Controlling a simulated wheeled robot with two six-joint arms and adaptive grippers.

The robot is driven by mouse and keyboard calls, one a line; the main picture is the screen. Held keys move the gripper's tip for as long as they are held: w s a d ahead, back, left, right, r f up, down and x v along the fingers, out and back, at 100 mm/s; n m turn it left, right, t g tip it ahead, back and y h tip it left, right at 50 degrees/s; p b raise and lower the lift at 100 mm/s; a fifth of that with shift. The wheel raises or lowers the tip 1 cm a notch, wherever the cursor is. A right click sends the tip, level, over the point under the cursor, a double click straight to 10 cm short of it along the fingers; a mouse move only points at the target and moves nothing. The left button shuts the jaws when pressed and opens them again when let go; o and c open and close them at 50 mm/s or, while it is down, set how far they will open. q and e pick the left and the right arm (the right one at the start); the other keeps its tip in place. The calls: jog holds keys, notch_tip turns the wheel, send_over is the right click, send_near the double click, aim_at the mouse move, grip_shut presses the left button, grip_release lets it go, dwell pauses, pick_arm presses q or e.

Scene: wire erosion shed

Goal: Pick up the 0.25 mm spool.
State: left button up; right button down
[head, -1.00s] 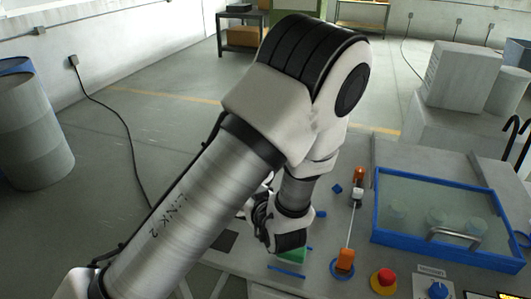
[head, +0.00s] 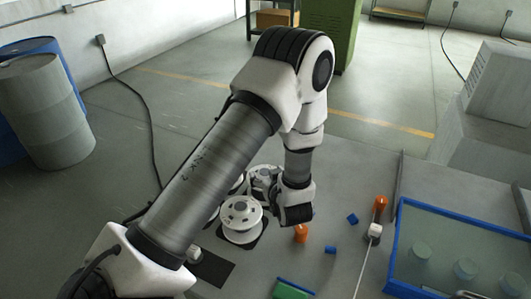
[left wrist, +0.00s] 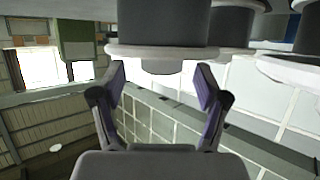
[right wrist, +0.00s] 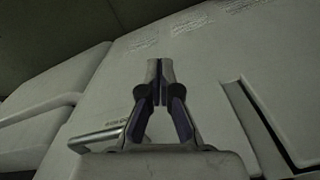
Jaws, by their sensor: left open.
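White-flanged spools stand at the left end of the bench in the head view. The nearest spool (head: 242,211) is in plain sight on a dark mat; another (head: 238,186) is partly hidden behind my left arm. I cannot read any size label, so I cannot tell which is 0.25 mm. My right gripper (right wrist: 159,72) is shut, away from the spools.
A blue-framed clear-lidded tank (head: 455,250) stands at the right of the bench. Orange-ended posts (head: 380,203), small blue blocks (head: 352,218) and a green block (head: 291,291) lie between. Drums (head: 45,110) stand on the floor at left.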

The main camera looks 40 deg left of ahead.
pick_arm(q)
jog(key=shift+w+a+f, duration=0.2)
jog(key=shift+w+a, duration=0.05)
jog(key=shift+a, duration=0.1)
jog(key=shift+s+d+r, duration=0.2)
jog(key=shift+s, duration=0.1)
jog(key=shift+s+d+r, duration=0.1)
jog(key=shift+r, duration=0.05)
jog(key=c, duration=0.5)
grip_shut()
